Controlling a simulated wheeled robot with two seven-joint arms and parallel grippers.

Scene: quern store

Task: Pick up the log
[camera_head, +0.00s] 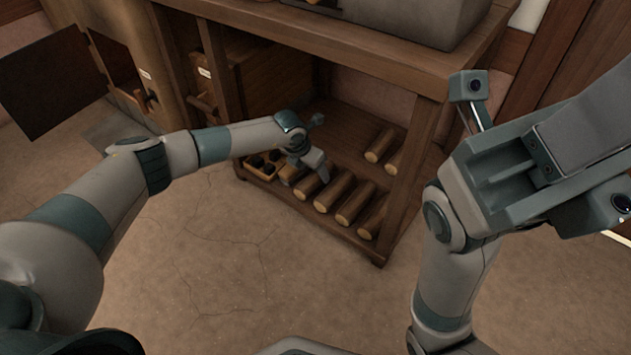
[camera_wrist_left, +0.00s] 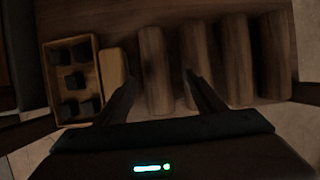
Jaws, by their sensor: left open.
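Several brown logs lie side by side on the low shelf (camera_head: 312,213) of a wooden bench. One log (camera_head: 334,192) shows in the head view near my left gripper (camera_head: 318,172). In the left wrist view, the fingers of my left gripper (camera_wrist_left: 160,80) are open, with one log (camera_wrist_left: 154,72) between them in the picture. I cannot tell whether they touch it. More logs (camera_wrist_left: 235,60) lie to its right. My right arm fills the right of the head view, but its fingers do not show.
A small tray (camera_wrist_left: 50,85) with dark lumps sits left of the logs, with a pale block (camera_wrist_left: 114,68) beside it. A bench post (camera_head: 408,180) stands right of the logs, and the bench top (camera_head: 400,68) overhangs them. The floor (camera_head: 230,265) in front is clear.

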